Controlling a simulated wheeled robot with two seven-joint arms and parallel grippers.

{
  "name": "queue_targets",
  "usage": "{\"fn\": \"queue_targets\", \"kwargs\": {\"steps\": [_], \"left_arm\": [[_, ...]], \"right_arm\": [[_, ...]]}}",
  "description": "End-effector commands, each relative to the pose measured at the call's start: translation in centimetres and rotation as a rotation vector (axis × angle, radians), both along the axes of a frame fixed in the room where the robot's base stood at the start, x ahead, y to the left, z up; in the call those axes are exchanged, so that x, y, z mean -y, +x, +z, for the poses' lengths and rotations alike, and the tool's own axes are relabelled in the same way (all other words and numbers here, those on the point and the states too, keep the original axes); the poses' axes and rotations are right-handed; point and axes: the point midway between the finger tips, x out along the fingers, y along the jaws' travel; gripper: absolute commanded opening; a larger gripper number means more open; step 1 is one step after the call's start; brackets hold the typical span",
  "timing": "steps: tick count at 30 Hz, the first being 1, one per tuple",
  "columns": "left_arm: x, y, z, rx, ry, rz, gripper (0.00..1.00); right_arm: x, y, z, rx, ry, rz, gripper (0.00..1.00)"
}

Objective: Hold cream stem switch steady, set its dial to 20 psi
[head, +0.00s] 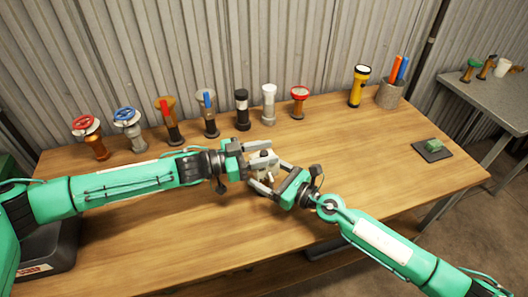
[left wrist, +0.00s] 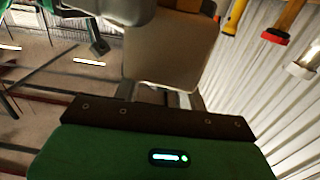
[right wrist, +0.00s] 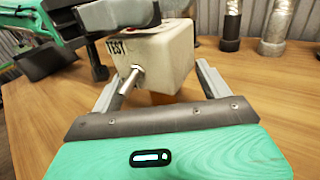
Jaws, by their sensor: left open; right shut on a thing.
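The cream stem switch (head: 264,163) is a boxy body with a dark top, between my two grippers over the middle of the table. My right gripper (head: 266,178) is shut on its body from the front right. In the right wrist view the cream body (right wrist: 168,62) shows a "TEST" label and a short metal stem, between the fingers. My left gripper (head: 254,156) is open, close to the top of the switch from the left. In the left wrist view the cream body (left wrist: 172,50) is large and close. The dial and its reading cannot be made out.
Several valves and fittings stand in a row along the back, among them a red-wheel valve (head: 88,136) and a blue-wheel valve (head: 128,125). A yellow flashlight (head: 358,86), a cup (head: 390,95) and a green block on a dark pad (head: 432,150) are at right. The front table is clear.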

Motion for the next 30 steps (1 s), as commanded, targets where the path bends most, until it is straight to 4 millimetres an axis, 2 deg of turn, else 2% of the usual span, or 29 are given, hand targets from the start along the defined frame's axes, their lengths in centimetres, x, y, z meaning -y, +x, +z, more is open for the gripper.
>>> {"fn": "queue_targets", "kwargs": {"steps": [7,12,14,23,30], "left_arm": [[0.06,0.02,0.02,0.000,0.000,0.000,0.42],[0.04,0.01,0.03,0.001,0.000,0.000,0.09],[0.04,0.01,0.03,0.001,0.000,0.000,0.00],[0.10,0.10,0.12,0.005,-0.002,-0.029,0.00],[0.07,0.21,0.14,0.007,0.000,-0.154,0.00]], "right_arm": [[0.02,0.02,0.03,0.000,0.000,-0.001,0.42],[0.02,0.02,0.03,0.000,0.000,-0.001,0.42],[0.02,0.02,0.03,0.001,-0.001,-0.001,0.42],[0.01,0.02,0.04,0.000,0.000,0.000,0.42],[-0.01,0.00,0.04,0.001,0.001,0.000,0.42]]}}
